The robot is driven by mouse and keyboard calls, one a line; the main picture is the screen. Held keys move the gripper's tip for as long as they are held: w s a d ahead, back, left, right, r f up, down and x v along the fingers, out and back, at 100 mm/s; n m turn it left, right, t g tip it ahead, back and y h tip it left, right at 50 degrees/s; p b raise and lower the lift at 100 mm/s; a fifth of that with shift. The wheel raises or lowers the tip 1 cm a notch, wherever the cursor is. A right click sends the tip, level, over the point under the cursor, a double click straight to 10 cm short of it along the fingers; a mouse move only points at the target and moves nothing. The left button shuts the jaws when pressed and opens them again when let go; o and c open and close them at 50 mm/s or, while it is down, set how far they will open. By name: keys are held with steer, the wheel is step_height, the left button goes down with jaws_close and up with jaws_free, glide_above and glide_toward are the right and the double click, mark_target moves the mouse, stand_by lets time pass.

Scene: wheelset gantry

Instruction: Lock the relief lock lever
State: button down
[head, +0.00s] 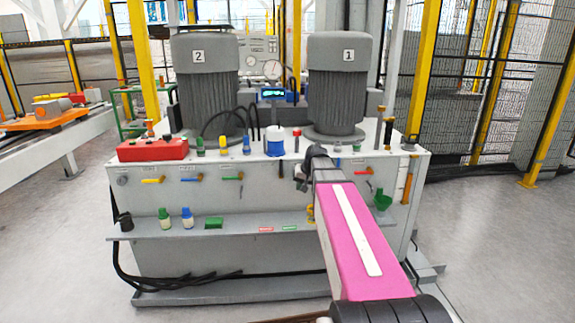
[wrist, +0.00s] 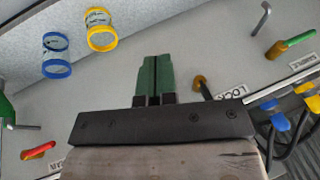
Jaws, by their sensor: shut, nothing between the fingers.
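The relief lock lever (wrist: 203,86) shows in the wrist view as a brass pivot with a short dark handle, beside a partly covered label reading "LOCK". My gripper's black body hides part of its surroundings. In the head view a small dark lever (head: 281,169) on the cabinet front looks like the same one. My gripper (wrist: 152,78) has its green fingers together with nothing between them. They are beside the lever, to its left in the wrist view, and I cannot tell whether they touch it. In the head view my gripper (head: 300,180) is small and dark before the cabinet.
A green-handled lever (wrist: 291,45) and a red-handled lever (wrist: 38,150) flank the lock lever. Blue (wrist: 56,55) and yellow (wrist: 102,30) ringed cylinders stand near the fingers. The cabinet's lower shelf (head: 150,229) juts out below. Open floor (head: 490,240) lies to the right.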

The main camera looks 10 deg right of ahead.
mark_target(281, 167)
steer(key=w+d+r+t, duration=0.1)
steer(key=w+d+r, duration=0.1)
steer(key=w+r, duration=0.2)
steer(key=w+d+r+t+y, duration=0.1)
steer(key=w+d+r, duration=0.1)
steer(key=r, duration=0.6)
steer(key=shift+w+d+r, duration=0.15)
steer(key=shift+w+d, duration=0.05)
steer(key=shift+w, duration=0.65)
steer(key=w+a+f, duration=0.6)
steer(key=a+f, duration=0.1)
steer(key=f, duration=0.1)
